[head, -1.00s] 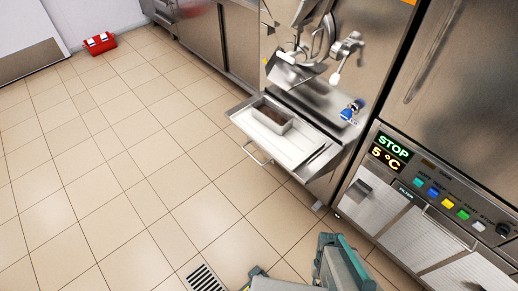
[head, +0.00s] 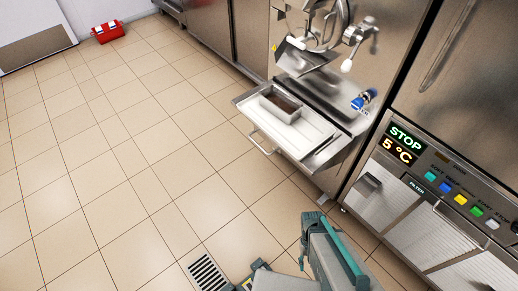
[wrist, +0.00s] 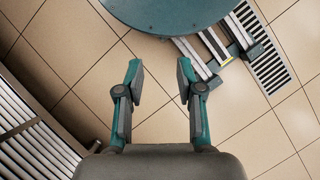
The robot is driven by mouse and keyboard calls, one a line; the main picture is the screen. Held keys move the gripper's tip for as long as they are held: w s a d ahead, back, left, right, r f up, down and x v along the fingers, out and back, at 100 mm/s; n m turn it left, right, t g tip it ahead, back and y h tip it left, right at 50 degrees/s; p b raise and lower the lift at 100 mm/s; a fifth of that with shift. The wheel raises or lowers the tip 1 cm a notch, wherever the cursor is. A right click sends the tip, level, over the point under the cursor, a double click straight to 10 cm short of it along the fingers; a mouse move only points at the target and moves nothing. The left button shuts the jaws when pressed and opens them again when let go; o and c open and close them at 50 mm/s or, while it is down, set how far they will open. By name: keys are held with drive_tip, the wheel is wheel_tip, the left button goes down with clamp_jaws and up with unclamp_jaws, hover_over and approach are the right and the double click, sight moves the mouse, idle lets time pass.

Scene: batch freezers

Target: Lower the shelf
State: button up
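The shelf (head: 265,131) is a pale tray-like ledge with a wire handle (head: 259,144) at its front, sticking out level from the front of a steel batch freezer. A small rectangular pan (head: 281,105) with dark contents stands on it. My gripper (wrist: 158,80) shows in the wrist view with its two teal and grey fingers apart and nothing between them, above the tiled floor. The shelf is not in the wrist view. In the head view my arm is at the bottom, below and apart from the shelf; the fingertips cannot be made out there.
A second machine (head: 405,190) with a lit STOP and 5 °C display stands at the right. A floor drain (head: 207,272) lies near my base. A red case (head: 107,31) is far left. The left floor is open.

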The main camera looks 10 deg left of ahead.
drive_tip(key=w+a+f+n+t+h+b, duration=0.3)
drive_tip(key=w+a+n+t+b, duration=0.15)
drive_tip(key=w+a, duration=0.65)
drive_tip(key=n+t+h+b, duration=0.3)
drive_tip(key=t+h+b, duration=0.25)
drive_tip(key=t, duration=0.75)
approach(258, 145)
drive_tip(key=shift+y, duration=0.35)
drive_tip(key=x, duration=1)
drive_tip(key=shift+d+f, duration=0.1)
drive_tip(key=shift+d, duration=0.1)
clamp_jaws()
